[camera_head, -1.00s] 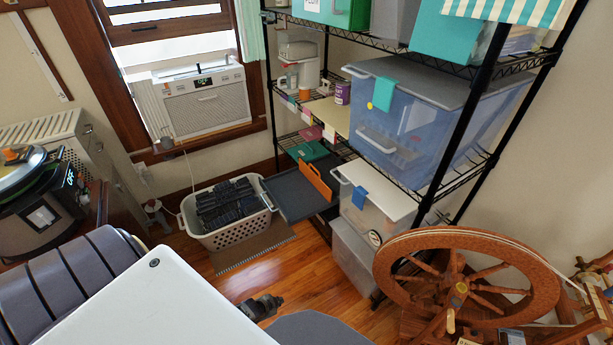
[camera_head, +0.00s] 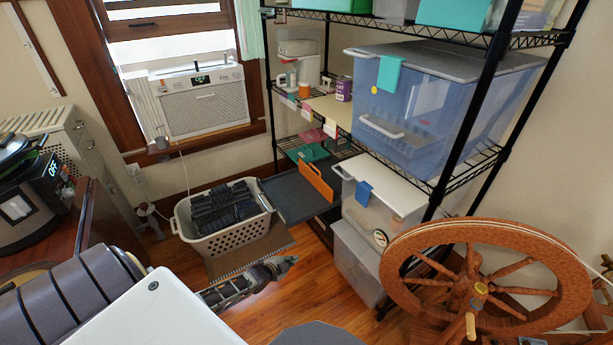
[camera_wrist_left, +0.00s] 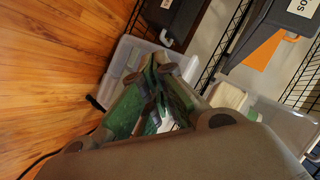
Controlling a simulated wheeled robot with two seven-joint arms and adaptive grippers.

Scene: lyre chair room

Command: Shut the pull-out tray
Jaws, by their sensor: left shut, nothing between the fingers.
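The pull-out tray (camera_head: 290,196) is a flat dark grey tray. It sticks out from the low part of the black wire rack, beside the laundry basket, in the head view. An orange upright piece (camera_head: 316,183) stands at its right side. My left gripper (camera_head: 284,264) is shut and empty, low over the wooden floor. It is in front of the tray and apart from it. In the left wrist view the shut gripper fingers (camera_wrist_left: 158,75) show large; an orange piece (camera_wrist_left: 262,51) and a dark labelled panel lie beyond them. My right gripper is not in view.
A white laundry basket (camera_head: 224,229) with dark contents stands left of the tray. Clear lidded bins (camera_head: 372,205) stand right of it by the rack. A wooden spinning wheel (camera_head: 478,285) fills the lower right. Some bare floor (camera_head: 320,285) lies between.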

